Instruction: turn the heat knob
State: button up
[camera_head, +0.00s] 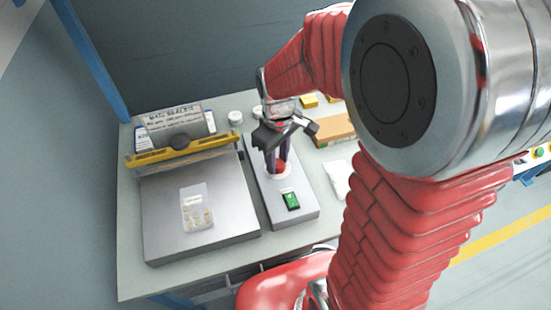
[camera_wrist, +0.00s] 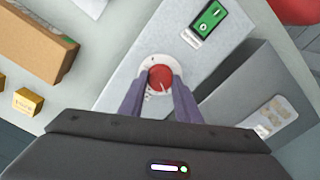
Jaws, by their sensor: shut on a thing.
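The heat knob is a red round knob (camera_wrist: 160,77) with a pale pointer line, set in a white dial ring on a grey control box (camera_head: 262,195). In the head view the knob (camera_head: 281,167) shows partly between my fingers. My gripper (camera_wrist: 160,84) reaches down over the box, and its two dark purple fingers are shut on the knob, one on each side. In the head view my gripper (camera_head: 279,162) stands over the dial. A green rocker switch (camera_head: 291,201) sits on the same box, in front of the knob.
A grey sealer plate (camera_head: 165,225) with a yellow bar (camera_head: 185,148) and a blister card (camera_head: 197,207) stands left of the box. A cardboard box (camera_head: 334,130), yellow blocks (camera_head: 309,101) and a white packet (camera_head: 338,180) lie to the right. A white jar (camera_head: 235,117) stands behind.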

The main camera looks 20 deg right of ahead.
aim_at(278, 162)
jog(key=o, duration=0.7)
jog(key=shift+s+d+f, duration=0.1)
jog(key=shift+s+d, duration=0.05)
jog(key=o, duration=0.4)
jog(key=shift+c, duration=0.2)
notch_tip(278, 162, up, 14)
jog(key=shift+w+f, duration=0.1)
jog(key=shift+w, duration=0.1)
